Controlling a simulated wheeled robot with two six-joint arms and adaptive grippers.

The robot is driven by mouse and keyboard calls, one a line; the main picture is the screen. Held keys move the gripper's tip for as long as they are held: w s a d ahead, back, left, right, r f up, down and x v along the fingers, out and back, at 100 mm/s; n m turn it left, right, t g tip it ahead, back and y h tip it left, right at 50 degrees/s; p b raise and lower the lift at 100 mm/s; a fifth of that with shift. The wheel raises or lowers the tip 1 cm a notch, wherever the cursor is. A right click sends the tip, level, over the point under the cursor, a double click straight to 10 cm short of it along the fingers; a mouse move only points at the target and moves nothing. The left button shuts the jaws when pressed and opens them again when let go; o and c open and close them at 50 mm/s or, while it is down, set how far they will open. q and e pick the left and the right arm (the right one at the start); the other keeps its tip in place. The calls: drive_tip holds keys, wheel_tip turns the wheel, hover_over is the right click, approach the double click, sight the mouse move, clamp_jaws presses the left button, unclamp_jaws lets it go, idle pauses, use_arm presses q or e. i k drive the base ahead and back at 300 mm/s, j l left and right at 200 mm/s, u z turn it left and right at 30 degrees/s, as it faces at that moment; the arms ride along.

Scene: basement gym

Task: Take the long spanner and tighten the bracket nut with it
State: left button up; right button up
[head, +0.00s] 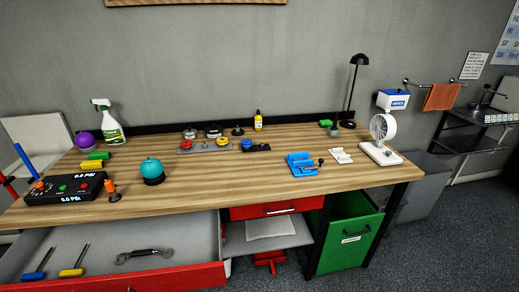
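A dark metal spanner (144,256) lies flat in the open drawer (205,230) at the lower left, its length running roughly left to right. A blue fixture (301,164) with a small dark metal part at its right side stands on the wooden workbench (225,182), right of the middle. It may be the bracket, but the nut is too small to make out. Neither of my grippers is in the head view.
Two hex keys, blue-handled (34,275) and yellow-handled (72,272), share the drawer. A black control box (65,189), teal round object (152,170), spray bottle (107,122) and white fan (382,140) stand on the bench. The front middle of the benchtop is clear.

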sight(150, 251)
drive_tip(key=u, duration=1.2)
